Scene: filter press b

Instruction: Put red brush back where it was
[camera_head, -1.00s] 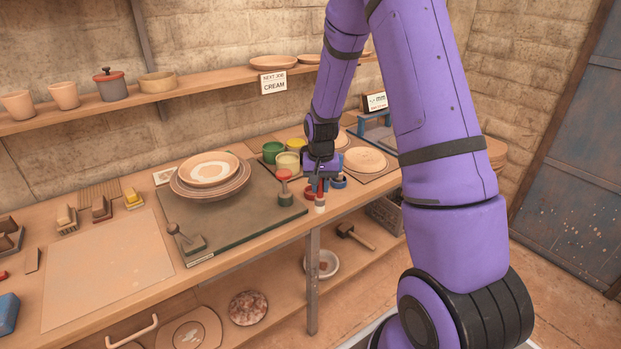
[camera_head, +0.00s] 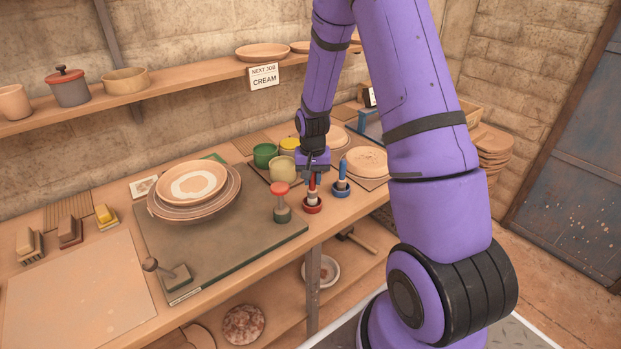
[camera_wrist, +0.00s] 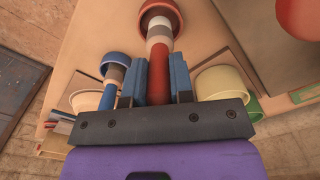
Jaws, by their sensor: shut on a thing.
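The red brush (camera_head: 312,185) is upright, held by its red handle in my gripper (camera_head: 313,173). In the wrist view the handle of the red brush (camera_wrist: 158,72) lies between the two blue fingers of my gripper (camera_wrist: 158,84). Its pale lower end is over or in the red round holder (camera_head: 313,206), which also shows in the wrist view (camera_wrist: 143,10). I cannot tell whether the brush touches the holder's bottom. A blue brush (camera_head: 342,171) stands in a blue holder (camera_head: 342,191) just to the right.
A red-knobbed tool (camera_head: 281,203) stands close on the left. Green (camera_head: 265,155) and cream (camera_head: 283,169) pots stand behind. Stacked plates (camera_head: 193,187) rest on the dark board (camera_head: 220,245). A pale round plate (camera_head: 366,161) lies to the right, behind the blue brush.

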